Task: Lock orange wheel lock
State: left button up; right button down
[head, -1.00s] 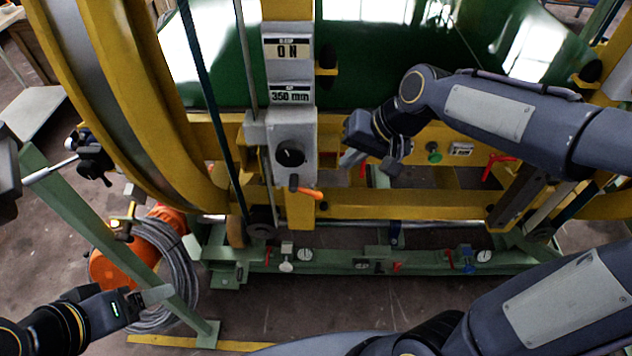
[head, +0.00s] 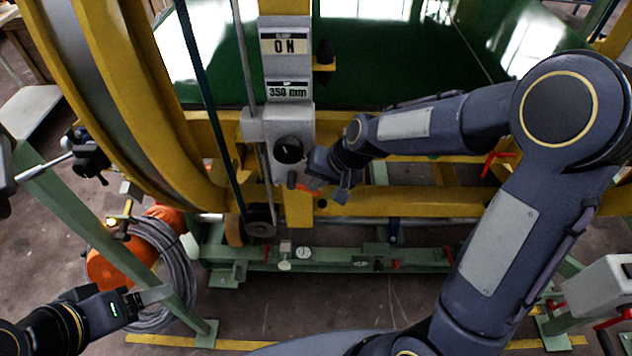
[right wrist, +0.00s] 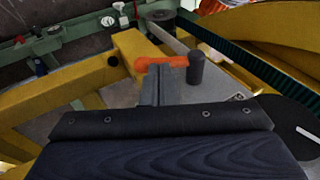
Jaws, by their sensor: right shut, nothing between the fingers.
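The tips are at or very near the lever; contact is unclear. My left gripper (head: 156,295) is at lower left, away from the lock; its opening is unclear.
The grey control box (head: 290,123) sits on a yellow post, with ON and 350 mm labels above. A yellow beam (head: 420,202) runs behind my right gripper. A large yellow ring (head: 120,110) stands left. A green bar (head: 100,240) slants near my left gripper.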

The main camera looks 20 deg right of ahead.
aim_at(317, 193)
jog(key=shift+a+f, duration=0.1)
jog(key=shift+f, duration=0.05)
jog(key=shift+f+b, duration=0.35)
jog(key=shift+b, duration=0.65)
notch_tip(317, 193, down, 3)
jog(key=t+y+b, duration=0.1)
jog(key=y+b, duration=0.3)
jog(key=b, duration=1.1)
jog(key=shift+f+b, duration=0.1)
jog(key=shift+b, duration=0.25)
jog(key=shift+w+a+f+m+t+y+b, duration=0.2)
jog(key=shift+y+b, duration=0.7)
jog(key=shift+b, duration=2.05)
jog(key=shift+s+a+f+m+t+y+b, duration=0.15)
jog(key=shift+a+f+t+y+b, duration=0.55)
jog(key=shift+b, duration=2.2)
jog(key=shift+w+d+f+m+t+y+b, duration=0.2)
jog(key=shift+y+b, duration=0.9)
jog(key=shift+b, duration=1.85)
jog(key=shift+a, duration=0.15)
